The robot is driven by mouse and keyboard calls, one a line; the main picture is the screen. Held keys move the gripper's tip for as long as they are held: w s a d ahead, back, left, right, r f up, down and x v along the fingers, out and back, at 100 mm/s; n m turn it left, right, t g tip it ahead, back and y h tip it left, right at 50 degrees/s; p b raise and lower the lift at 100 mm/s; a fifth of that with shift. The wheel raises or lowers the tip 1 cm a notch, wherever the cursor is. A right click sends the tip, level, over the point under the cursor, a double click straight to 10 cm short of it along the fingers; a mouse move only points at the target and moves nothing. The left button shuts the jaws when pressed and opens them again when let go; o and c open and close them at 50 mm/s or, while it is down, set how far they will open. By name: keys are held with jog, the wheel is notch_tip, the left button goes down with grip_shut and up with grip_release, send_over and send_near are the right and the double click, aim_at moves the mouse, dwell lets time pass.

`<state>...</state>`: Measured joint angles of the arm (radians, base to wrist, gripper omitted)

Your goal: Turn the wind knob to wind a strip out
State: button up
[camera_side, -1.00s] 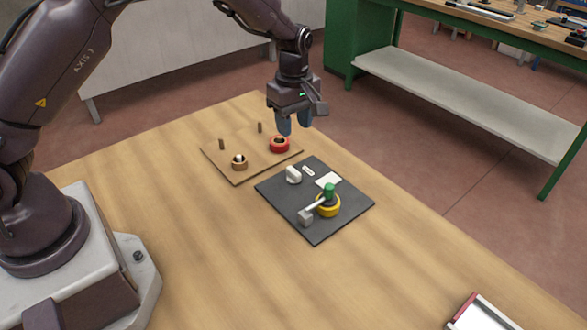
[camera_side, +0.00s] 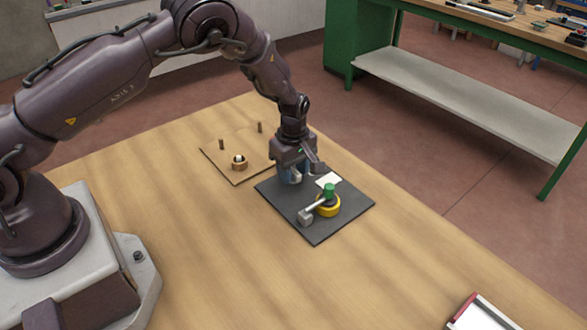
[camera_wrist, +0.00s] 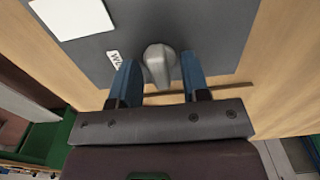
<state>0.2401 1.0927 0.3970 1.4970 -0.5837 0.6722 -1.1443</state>
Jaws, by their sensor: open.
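The wind knob (camera_wrist: 159,62) is a light grey knob on the dark panel (camera_side: 318,231). In the wrist view it sits between the two blue fingertips of my gripper (camera_wrist: 157,80), with a gap showing on each side. In the side view my gripper (camera_side: 292,178) is low over the panel's back left part, and the knob is mostly hidden by it. A white label (camera_wrist: 114,59) with partly visible lettering lies beside the knob. A yellow roll (camera_side: 328,207) with a green-topped post (camera_side: 329,190) and a grey-ended lever (camera_side: 307,216) stands on the panel's front part.
A brown board (camera_side: 215,158) with upright pegs and a tan roll (camera_side: 239,163) lies behind the panel. A white square (camera_side: 328,180) is on the panel. A red-edged tray (camera_side: 477,316) is at the table's front right. The wooden table between is clear.

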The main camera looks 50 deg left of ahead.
jog(key=shift+c, duration=0.2)
grip_shut()
jog(key=shift+m, duration=0.3)
jog(key=m, duration=0.3)
jog(key=shift+m, duration=0.3)
jog(key=m, duration=0.9)
jog(key=shift+m, duration=2)
